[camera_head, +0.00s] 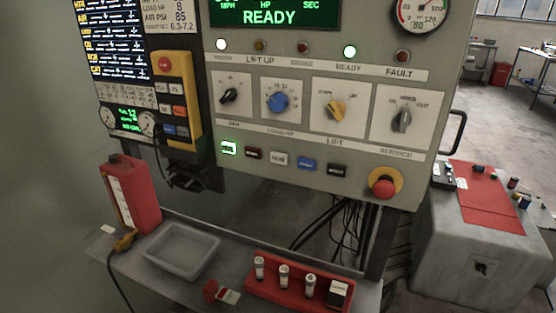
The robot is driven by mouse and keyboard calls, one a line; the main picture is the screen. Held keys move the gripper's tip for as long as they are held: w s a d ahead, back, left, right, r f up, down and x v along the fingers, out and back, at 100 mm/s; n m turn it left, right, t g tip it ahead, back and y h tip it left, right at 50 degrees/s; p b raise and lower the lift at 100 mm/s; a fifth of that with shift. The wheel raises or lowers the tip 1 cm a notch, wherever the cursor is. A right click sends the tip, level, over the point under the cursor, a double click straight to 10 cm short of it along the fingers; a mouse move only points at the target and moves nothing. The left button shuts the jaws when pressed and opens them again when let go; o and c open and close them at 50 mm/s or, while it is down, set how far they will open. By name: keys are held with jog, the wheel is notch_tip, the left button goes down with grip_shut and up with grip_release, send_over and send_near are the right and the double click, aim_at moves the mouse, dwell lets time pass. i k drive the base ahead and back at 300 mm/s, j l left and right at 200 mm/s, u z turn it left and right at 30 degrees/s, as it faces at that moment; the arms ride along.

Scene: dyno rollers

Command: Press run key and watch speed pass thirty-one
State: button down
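The grey control panel (208,100) fills the upper middle of the head view. Its green display (285,14) reads READY under the labels MPH, HP and SEC; the figures above are cut off by the frame's top edge, so no speed can be read. A row of keys runs along the panel's lower part: a lit green key (229,148), a dark red key (253,153), a white key (279,158), a blue key (307,164) and a black key (337,171). Their lettering is too small to read surely. My gripper is out of view.
A red emergency button (383,184) sits right of the keys, below several knobs. A yellow pendant (189,95) hangs left. Below, a shelf holds a grey tray (183,250) and red rack (262,285). Cables hang beneath the panel.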

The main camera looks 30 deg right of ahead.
aim_at(276, 158)
jog(key=i+j, duration=0.1)
jog(key=j, duration=0.75)
jog(key=z, duration=2.2)
jog(key=j, duration=0.1)
